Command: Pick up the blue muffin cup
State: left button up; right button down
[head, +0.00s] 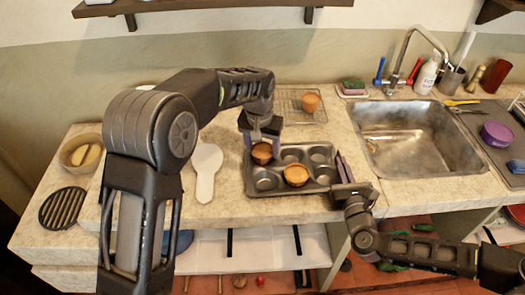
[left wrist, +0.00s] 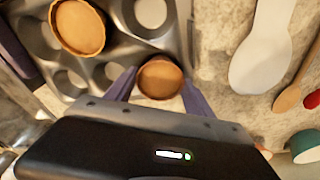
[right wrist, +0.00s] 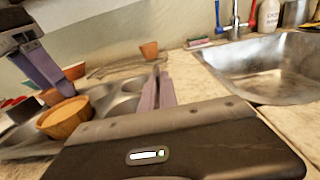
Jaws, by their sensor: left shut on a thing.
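I see no cup that is clearly a blue muffin cup; a small blue item (head: 516,166) at the right edge of the head view is too small to identify. My left gripper (head: 262,147) is shut on an orange-brown muffin cup (head: 261,155) at the muffin tin (head: 283,189). In the left wrist view this cup (left wrist: 160,79) sits between the purple fingers. A second orange-brown cup (head: 296,175) sits in the tin, also seen in the right wrist view (right wrist: 65,119). My right gripper (head: 343,168) is beside the tin's right end, its fingers together and empty.
A third orange-brown cup (head: 311,102) stands on a wire rack (head: 290,108) behind the tin. A steel sink (head: 420,140) is to the right, with a purple bowl (head: 497,135) beyond it. A white spoon rest (head: 206,170) lies left of the tin.

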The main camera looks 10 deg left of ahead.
aim_at(262, 150)
pick_arm(q)
notch_tip(262, 150, up, 9)
dwell(0.3)
jog(key=shift+r, duration=0.1)
dwell(0.4)
pick_arm(e)
jog(key=c, duration=1.6)
grip_release()
jog(key=shift+o, duration=0.2)
jog(key=v, duration=1.2)
